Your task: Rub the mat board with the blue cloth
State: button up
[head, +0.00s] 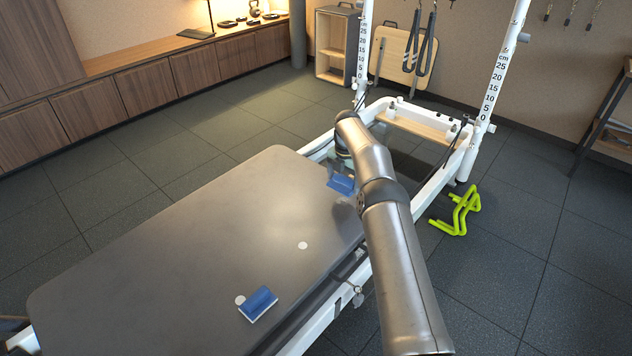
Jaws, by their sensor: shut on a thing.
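The mat board (190,230) is the large dark grey padded slab on the reformer frame, at left and centre. My arm reaches over its far right corner. My gripper (342,172) points down there, partly hidden by my arm. It is shut on a blue piece (341,185), which looks like the blue cloth and sits at the board's surface near its far right edge. I cannot tell whether it presses on the board. A second blue piece (259,303) with a pale lower edge lies on the near right part of the board, away from my gripper.
White round spots (303,245) show on the board, one beside the near blue piece. White scaled posts (492,88) and a white frame rise behind my arm. A yellow-green stand (457,210) is on the floor at right. The board's left part is clear.

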aim_at(337, 206)
jog(key=shift+f+b, duration=2.7)
jog(key=shift+f, duration=0.6)
jog(key=shift+s+a+r, duration=0.15)
jog(key=shift+s+a, duration=0.9)
jog(key=shift+s, duration=0.05)
jog(key=shift+f, duration=0.3)
